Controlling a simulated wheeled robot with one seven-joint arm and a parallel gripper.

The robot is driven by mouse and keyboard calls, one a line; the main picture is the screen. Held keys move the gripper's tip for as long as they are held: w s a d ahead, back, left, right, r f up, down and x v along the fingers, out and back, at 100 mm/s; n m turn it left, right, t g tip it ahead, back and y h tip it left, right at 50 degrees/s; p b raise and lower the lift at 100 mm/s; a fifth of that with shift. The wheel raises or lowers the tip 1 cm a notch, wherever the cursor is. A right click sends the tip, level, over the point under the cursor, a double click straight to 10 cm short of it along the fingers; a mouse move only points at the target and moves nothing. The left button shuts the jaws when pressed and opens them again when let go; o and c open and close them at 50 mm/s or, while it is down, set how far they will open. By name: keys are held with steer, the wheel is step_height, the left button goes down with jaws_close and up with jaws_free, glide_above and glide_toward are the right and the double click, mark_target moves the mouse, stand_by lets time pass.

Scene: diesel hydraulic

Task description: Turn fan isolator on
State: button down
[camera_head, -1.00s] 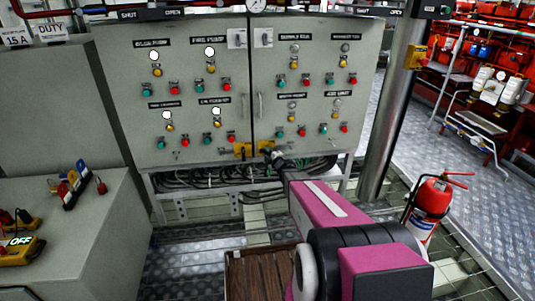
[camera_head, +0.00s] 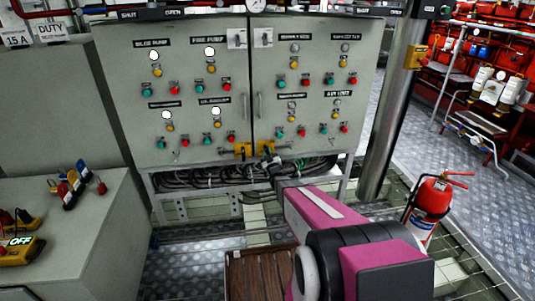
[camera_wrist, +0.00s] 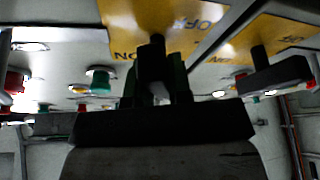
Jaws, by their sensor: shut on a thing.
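Two yellow isolator plates sit low on the grey cabinet front, near the centre seam: a left plate (camera_head: 241,150) and a right plate (camera_head: 266,148). In the wrist view the nearer yellow plate (camera_wrist: 125,18) carries upside-down ON and OFF lettering. A black isolator handle (camera_wrist: 156,50) stands out from it, between my fingers. My gripper (camera_wrist: 157,88) is shut on this handle; in the head view my gripper (camera_head: 273,166) is at the right plate. The other plate's black handle (camera_wrist: 272,74) is free beside it. No fan name is readable on either plate.
Red and green buttons and lamps cover the cabinet (camera_head: 200,120) above. Black cables (camera_head: 205,178) run beneath it. A steel pillar (camera_head: 398,110) and a red fire extinguisher (camera_head: 432,197) stand to the right. A grey console (camera_head: 105,235) is at the left.

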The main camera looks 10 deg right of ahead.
steer(key=shift+m+h, duration=0.85)
steer(key=shift+m, duration=0.75)
steer(key=shift+m+h, duration=0.85)
steer(key=shift+m, duration=0.75)
steer(key=c, duration=1)
jaws_free()
steer(key=shift+c, duration=0.2)
steer(key=v, duration=1)
steer(key=shift+s+f, duration=0.3)
steer(key=shift+f, duration=0.1)
steer(key=shift+s, duration=0.1)
